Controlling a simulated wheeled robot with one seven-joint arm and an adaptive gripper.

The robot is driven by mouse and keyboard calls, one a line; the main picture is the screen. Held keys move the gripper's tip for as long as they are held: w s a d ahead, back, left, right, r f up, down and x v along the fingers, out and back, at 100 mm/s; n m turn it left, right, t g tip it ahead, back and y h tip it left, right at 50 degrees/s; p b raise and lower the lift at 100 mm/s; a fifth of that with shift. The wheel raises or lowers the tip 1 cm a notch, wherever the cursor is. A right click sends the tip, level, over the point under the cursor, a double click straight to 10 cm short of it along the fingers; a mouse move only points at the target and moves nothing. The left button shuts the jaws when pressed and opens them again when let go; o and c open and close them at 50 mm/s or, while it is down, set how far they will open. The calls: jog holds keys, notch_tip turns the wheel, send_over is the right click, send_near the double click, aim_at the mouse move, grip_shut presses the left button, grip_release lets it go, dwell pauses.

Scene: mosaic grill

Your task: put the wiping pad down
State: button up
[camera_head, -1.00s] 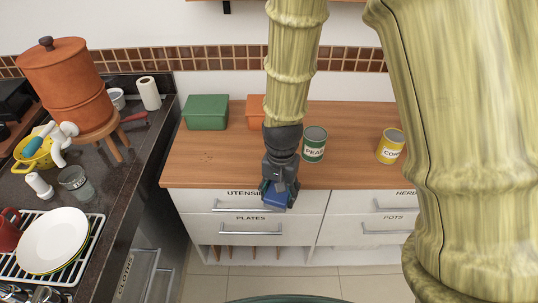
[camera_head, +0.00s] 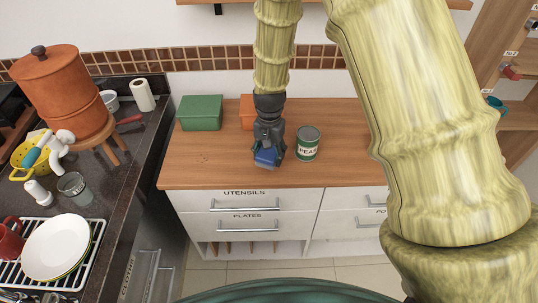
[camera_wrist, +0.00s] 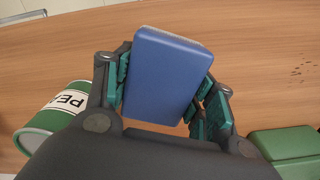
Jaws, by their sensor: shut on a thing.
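The wiping pad is a blue block with a pale edge; it shows in the wrist view (camera_wrist: 165,78) and, smaller, in the head view (camera_head: 265,157). My gripper (camera_head: 268,152) is shut on the pad, with a finger on each side of it, also seen in the wrist view (camera_wrist: 166,95). The pad is over the front part of the wooden counter (camera_head: 215,160). I cannot tell whether it touches the wood. There are brown specks (camera_wrist: 302,69) on the counter in the wrist view.
A green PEAS can (camera_head: 307,143) stands close to the right of my gripper. A green box (camera_head: 200,113) and an orange box (camera_head: 247,112) stand at the back. Bare wood lies to the left and in front. Labelled drawers (camera_head: 245,204) are below the counter edge.

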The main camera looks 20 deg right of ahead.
aim_at(269, 158)
jog(key=shift+w+d, duration=0.15)
jog(key=shift+w, duration=0.4)
jog(key=shift+f+p, duration=0.85)
jog(key=shift+f, duration=0.95)
jog(key=shift+s+f, duration=0.1)
jog(key=shift+f, duration=0.15)
jog(key=o, duration=1)
jog(key=shift+f, duration=0.1)
jog(key=shift+r+b, duration=1.85)
jog(key=shift+r, duration=4.55)
